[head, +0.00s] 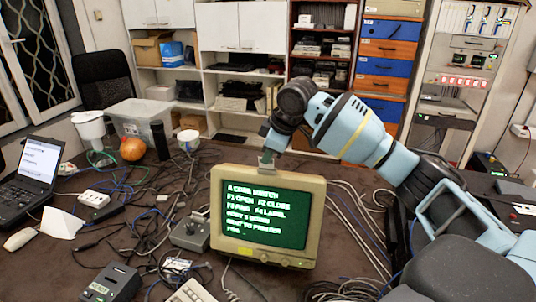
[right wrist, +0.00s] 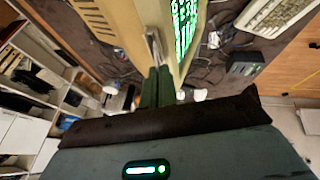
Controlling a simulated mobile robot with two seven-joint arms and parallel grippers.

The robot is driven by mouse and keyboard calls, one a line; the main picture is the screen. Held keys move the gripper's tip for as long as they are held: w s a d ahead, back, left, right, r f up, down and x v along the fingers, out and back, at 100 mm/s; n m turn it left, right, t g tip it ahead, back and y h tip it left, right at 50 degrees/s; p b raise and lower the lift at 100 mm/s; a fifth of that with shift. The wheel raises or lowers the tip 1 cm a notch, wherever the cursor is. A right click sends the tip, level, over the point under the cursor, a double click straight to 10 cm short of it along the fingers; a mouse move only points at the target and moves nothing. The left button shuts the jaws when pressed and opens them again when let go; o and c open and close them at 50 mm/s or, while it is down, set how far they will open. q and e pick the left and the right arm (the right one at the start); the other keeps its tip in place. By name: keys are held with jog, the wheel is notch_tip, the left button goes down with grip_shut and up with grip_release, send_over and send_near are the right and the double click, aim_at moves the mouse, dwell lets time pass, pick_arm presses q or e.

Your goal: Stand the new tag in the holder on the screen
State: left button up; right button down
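The screen (head: 265,215) is a beige monitor with green lit text, standing on the dark table in the middle of the head view. Its casing (right wrist: 125,25) and lit face (right wrist: 186,25) show in the right wrist view. My right gripper (head: 267,158) points down at the monitor's top edge. Its two dark fingers (right wrist: 157,86) are close together, with a thin pale grey piece (right wrist: 153,45) at their tips. This looks like the new tag at the small holder on the monitor's top; the fingers hide most of it, and I cannot tell how far it is in.
A laptop (head: 30,170) stands at the left. A grey box with a knob (head: 190,232) and a small dark device (head: 110,282) stand left of the monitor. Cables lie across the table on both sides. An orange ball (head: 132,148) and clear bin (head: 142,118) are behind.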

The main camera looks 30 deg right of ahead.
jog(key=shift+w+d+f, duration=0.1)
jog(key=shift+f, duration=0.55)
dwell(1.0)
dwell(0.4)
jog(key=shift+w+d+f+g+y, duration=0.1)
jog(key=shift+w+d+g+y, duration=0.35)
jog(key=shift+g+y, duration=0.35)
jog(key=c, duration=2.1)
grip_release()
jog(key=o, duration=0.5)
jog(key=shift+v, duration=3.9)
jog(key=shift+f+m, duration=0.1)
jog(key=shift+m, duration=0.2)
